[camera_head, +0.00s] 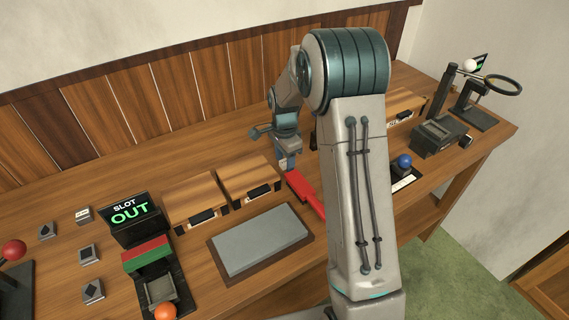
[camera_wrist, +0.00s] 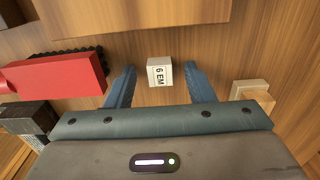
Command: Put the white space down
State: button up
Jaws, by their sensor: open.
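A small pale block with a white label reading "6 EM" (camera_wrist: 160,71) lies between and slightly beyond my fingertips in the wrist view, with a gap on each side. My gripper (camera_wrist: 160,85) is open, its two blue fingers apart from the block. In the head view my gripper (camera_head: 287,160) is low over the bench, by the wooden drawer boxes and the red bar. The block cannot be made out there, and my arm hides part of the bench.
Wooden boxes (camera_head: 248,178) stand behind a grey slab (camera_head: 260,240). A sign reads "SLOT OUT" (camera_head: 128,212). A blue ball (camera_head: 404,161) is to the right.

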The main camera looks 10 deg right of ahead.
grip_shut()
jog(key=shift+r, duration=0.15)
